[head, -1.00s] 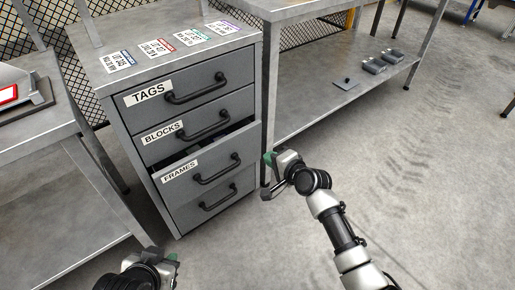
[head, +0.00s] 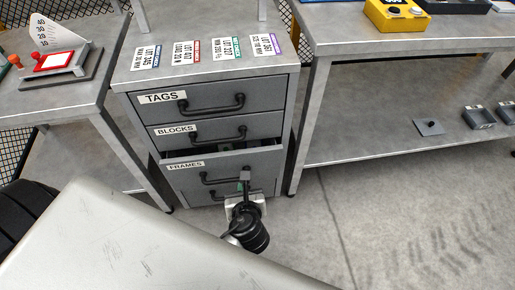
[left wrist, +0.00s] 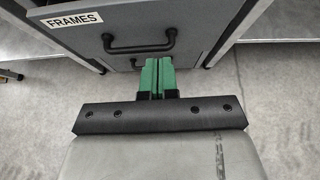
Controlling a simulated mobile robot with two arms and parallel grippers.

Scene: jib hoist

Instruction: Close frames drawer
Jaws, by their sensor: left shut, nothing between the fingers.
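The frames drawer (head: 182,177) is the third one down in the grey cabinet, labelled FRAMES. It stands partly pulled out, with a dark gap above its front. Its black handle (head: 222,179) also shows in the left wrist view (left wrist: 140,47). My left gripper (head: 244,177) is shut and empty at the drawer front, by the right part of the handle. In the left wrist view its green fingertips (left wrist: 158,64) lie just below that handle; I cannot tell whether they touch the front. My right gripper is not in view.
The tags drawer (head: 208,100) and blocks drawer (head: 200,132) above look shut. A bench (head: 75,90) stands to the left, and a table with a lower shelf (head: 365,135) to the right. The floor (head: 345,215) at right front is clear.

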